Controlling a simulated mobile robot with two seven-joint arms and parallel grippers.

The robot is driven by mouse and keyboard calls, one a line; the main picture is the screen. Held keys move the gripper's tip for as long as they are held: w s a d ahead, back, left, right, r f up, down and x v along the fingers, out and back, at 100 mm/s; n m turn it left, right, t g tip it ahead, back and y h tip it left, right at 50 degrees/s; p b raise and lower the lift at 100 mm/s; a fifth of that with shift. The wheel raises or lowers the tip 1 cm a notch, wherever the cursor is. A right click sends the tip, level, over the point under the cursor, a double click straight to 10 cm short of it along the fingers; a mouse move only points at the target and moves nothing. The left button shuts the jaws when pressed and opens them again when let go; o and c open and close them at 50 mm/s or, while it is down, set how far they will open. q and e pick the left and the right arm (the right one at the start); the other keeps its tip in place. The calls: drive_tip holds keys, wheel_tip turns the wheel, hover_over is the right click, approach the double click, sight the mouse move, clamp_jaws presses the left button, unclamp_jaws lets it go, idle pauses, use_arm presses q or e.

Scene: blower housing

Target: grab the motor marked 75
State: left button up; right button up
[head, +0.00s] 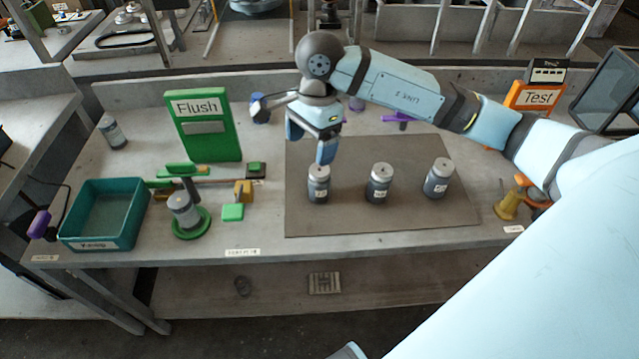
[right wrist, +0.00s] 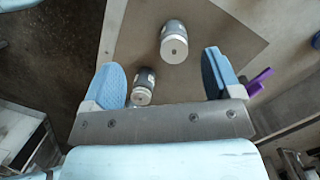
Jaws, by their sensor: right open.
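Three grey motors with pale caps stand upright in a row on the brown mat (head: 350,222): a left one (head: 319,184), a middle one (head: 380,184) and a right one (head: 438,178). Each has a small white label; I cannot read the numbers, so I cannot tell which is marked 75. My right gripper (head: 311,143) is open and empty, above and just behind the left motor. In the right wrist view, two motors show beyond the open fingers (right wrist: 162,62), a nearer-looking one (right wrist: 174,42) and a smaller-looking one (right wrist: 143,88). My left gripper is not in view.
Another motor (head: 184,212) sits on a green round stand (head: 191,230). One more (head: 112,132) is at the back left. A green tray (head: 75,240), a green Flush panel (head: 203,142) and an orange Test sign (head: 535,98) stand around. The mat's front strip is clear.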

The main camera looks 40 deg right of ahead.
sight(318, 176)
drive_tip(key=d+f, duration=0.1)
drive_tip(key=f, duration=0.1)
drive_tip(key=d+f+h, duration=0.1)
drive_tip(key=f, duration=0.1)
drive_tip(key=w+d+f+h, duration=0.1)
drive_tip(key=f, duration=0.1)
drive_tip(key=shift+d+f+t, duration=0.15)
drive_tip(key=shift+f+t, duration=0.15)
drive_tip(key=shift+w+a+f, duration=0.1)
drive_tip(key=shift+a+f, duration=0.05)
drive_tip(key=shift+f, duration=1.4)
drive_tip(key=shift+w+a+f, duration=0.1)
drive_tip(key=shift+a+f, duration=0.05)
drive_tip(key=shift+f, duration=1.4)
drive_tip(key=shift+r, duration=0.1)
drive_tip(key=c, duration=1.2)
